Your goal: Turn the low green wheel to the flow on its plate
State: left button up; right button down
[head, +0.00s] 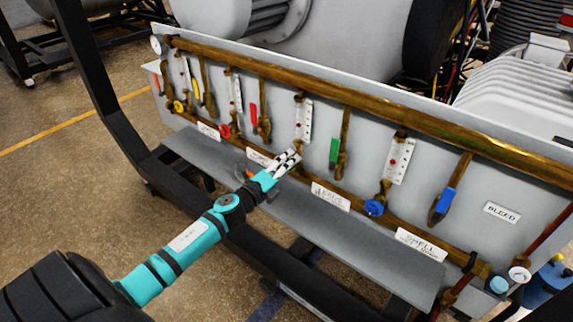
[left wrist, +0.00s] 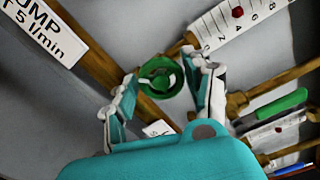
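The green wheel (left wrist: 162,77) sits on the low brass pipe in the left wrist view; in the head view my gripper hides it. My left gripper (head: 290,158) reaches the panel below the third flow meter (head: 304,118). In the left wrist view its two fingers (left wrist: 163,82) stand apart on either side of the wheel, close to its rim; firm contact does not show. The meter's red float (left wrist: 238,12) lies beside its scale. A plate (head: 330,196) sits below and right of the wheel's place; its figures are too small to read. My right gripper is not in view.
A red wheel (head: 224,131) and a blue wheel (head: 374,207) flank this spot. A green lever handle (head: 334,150) hangs right of the meter. A plate reading PUMP (left wrist: 45,30) is nearby. A grey ledge (head: 300,232) runs below the panel.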

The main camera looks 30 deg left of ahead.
pick_arm(q)
jog(key=shift+o, duration=1.4)
jog(key=shift+r, duration=0.1)
jog(key=shift+s, duration=0.1)
jog(key=s, duration=1.1)
jog(key=shift+s+a, duration=0.4)
jog(key=shift+a, duration=0.05)
